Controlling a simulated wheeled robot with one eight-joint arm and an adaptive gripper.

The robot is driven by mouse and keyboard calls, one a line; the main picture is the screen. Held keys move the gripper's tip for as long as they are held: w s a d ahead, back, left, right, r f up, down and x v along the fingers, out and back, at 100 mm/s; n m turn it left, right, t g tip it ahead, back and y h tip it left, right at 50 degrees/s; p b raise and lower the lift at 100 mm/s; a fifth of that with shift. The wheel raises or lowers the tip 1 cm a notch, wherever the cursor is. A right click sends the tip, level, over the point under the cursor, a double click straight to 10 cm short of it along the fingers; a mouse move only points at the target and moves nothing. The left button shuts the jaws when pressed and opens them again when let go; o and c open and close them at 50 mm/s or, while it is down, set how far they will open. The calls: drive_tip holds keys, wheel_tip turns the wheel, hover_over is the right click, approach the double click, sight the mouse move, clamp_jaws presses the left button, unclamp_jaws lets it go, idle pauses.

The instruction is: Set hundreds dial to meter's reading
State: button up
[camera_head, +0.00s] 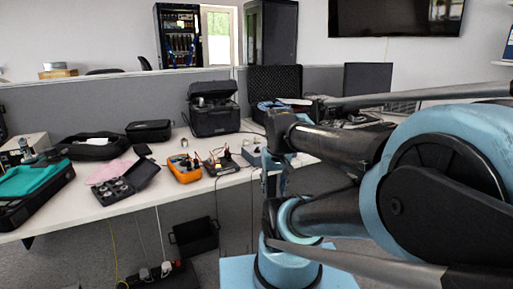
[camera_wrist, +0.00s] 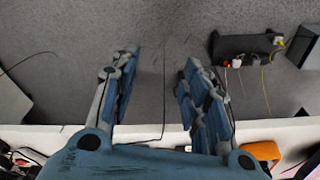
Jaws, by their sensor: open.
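An orange-framed meter (camera_head: 185,167) lies on the long white bench in the head view; its reading is too small to make out. An orange edge, probably the same meter (camera_wrist: 262,151), shows at the lower right of the wrist view. Beside it on the bench is a small dark unit with red and yellow leads (camera_head: 216,164). A pale box (camera_head: 253,152) stands farther right, partly behind my arm. I cannot tell which thing carries the hundreds dial. My gripper (camera_wrist: 158,60) is open and empty, its two blue fingers apart over the grey floor beyond the bench edge.
The white bench (camera_head: 75,212) also holds an open black case with round pieces (camera_head: 119,188), a teal-lined case (camera_head: 32,182) and a black equipment case (camera_head: 213,108). A dark bin (camera_head: 194,236) and a power strip with cables lie on the floor below.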

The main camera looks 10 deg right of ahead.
drive_tip(key=w+r+m+g, duration=0.1)
drive_tip(key=w+r+m, duration=0.1)
drive_tip(key=w+r, duration=1.15)
wheel_tip(320, 180, up, 5)
drive_tip(key=m+g, duration=0.1)
drive_tip(key=m, duration=0.2)
hover_over(257, 149)
drive_tip(key=w, duration=0.2)
drive_tip(key=f, duration=1.6)
drive_tip(key=shift+s+d+f, duration=0.15)
drive_tip(key=shift+d+f, duration=0.1)
clamp_jaws()
